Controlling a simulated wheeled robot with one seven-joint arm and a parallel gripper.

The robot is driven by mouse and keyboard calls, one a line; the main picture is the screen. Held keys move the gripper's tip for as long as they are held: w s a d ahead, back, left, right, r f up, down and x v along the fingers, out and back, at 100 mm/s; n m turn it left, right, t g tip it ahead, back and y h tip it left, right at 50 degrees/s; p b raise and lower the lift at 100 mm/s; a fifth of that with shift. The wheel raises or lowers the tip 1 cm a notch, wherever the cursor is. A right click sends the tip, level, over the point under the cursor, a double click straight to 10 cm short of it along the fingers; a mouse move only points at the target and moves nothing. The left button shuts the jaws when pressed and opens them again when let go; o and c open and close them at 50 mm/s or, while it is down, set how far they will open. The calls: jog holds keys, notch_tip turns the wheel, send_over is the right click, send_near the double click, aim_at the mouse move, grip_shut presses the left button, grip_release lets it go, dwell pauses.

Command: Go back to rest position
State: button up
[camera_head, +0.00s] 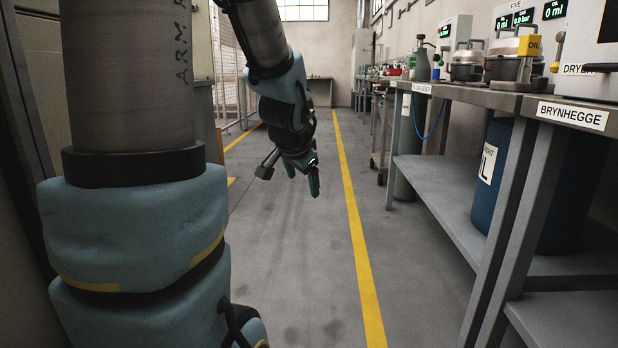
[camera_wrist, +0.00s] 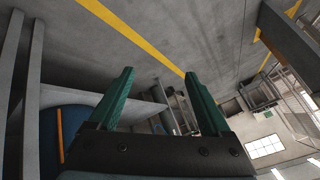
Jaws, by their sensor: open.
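My gripper (camera_head: 314,182) hangs at the end of my arm over the open floor, left of the yellow floor line, in the head view. Its fingers point down there. In the wrist view my gripper (camera_wrist: 158,90) shows two green fingers spread well apart with nothing between them. The wrist view is tilted, with the floor across its top and the bench at lower left. My arm's large links fill the left of the head view.
A metal workbench (camera_head: 478,97) with a lower shelf (camera_head: 440,190) runs along the right. A blue drum (camera_head: 503,185) and a green cylinder (camera_head: 409,150) stand by it. A wire fence (camera_head: 236,85) is at left. The aisle floor (camera_head: 300,270) is clear.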

jog(key=s+a+f+n+g+y, duration=0.1)
jog(key=s+a+f+n+g, duration=0.3)
jog(key=s, duration=0.3)
jog(key=s+a+f+n+g, duration=0.1)
jog(key=s+f+n+g, duration=0.1)
jog(key=s+f+n, duration=0.4)
notch_tip(320, 180, up, 38)
jog(key=s+m+p, duration=0.1)
jog(key=m+p, duration=0.1)
jog(key=p, duration=3.6)
jog(key=shift+s+r+p, duration=0.25)
jog(key=shift+s+p, duration=0.05)
